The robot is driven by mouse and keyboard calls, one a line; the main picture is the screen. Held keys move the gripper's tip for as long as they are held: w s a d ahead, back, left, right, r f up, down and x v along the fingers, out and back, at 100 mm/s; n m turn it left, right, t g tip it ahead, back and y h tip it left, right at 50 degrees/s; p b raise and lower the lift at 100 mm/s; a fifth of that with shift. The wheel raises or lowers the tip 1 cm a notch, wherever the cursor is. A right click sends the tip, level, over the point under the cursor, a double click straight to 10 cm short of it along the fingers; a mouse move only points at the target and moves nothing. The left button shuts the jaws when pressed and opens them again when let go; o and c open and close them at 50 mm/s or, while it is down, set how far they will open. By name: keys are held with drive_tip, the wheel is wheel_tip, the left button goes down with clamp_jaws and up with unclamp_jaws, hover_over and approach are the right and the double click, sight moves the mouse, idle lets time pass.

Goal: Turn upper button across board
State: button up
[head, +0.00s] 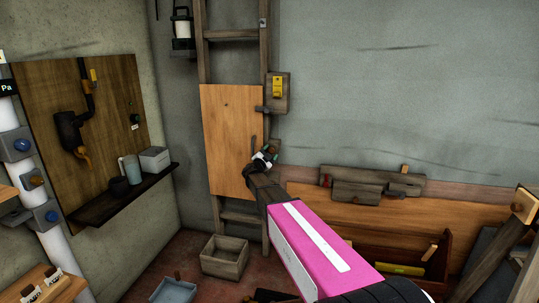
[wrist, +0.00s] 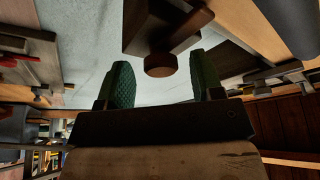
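The light wooden board (head: 228,130) stands upright against the ladder-like frame. A small dark button (head: 262,109) sits at the upper part of its right edge and looks roughly level. My gripper (head: 266,156) is at the board's right edge, below this button and apart from it. In the wrist view, the two green fingers of my gripper (wrist: 163,82) stand apart with nothing held between them. A dark wooden block with a round knob (wrist: 160,65) shows just beyond and between the fingertips; I cannot tell whether it is the upper button. The arm hides the board's lower right corner.
A yellow switch on a wooden plate (head: 278,88) is right of the upper button. A dark upright handle (head: 253,148) is by my gripper. A rack of wooden blocks (head: 370,185) is on the right wall. A grey box (head: 225,257) stands on the floor below.

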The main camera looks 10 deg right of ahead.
drive_tip(key=v, duration=1)
drive_tip(key=shift+s+a, duration=0.3)
drive_tip(key=shift+f+n+y, duration=0.15)
drive_tip(key=shift+n+y, duration=0.15)
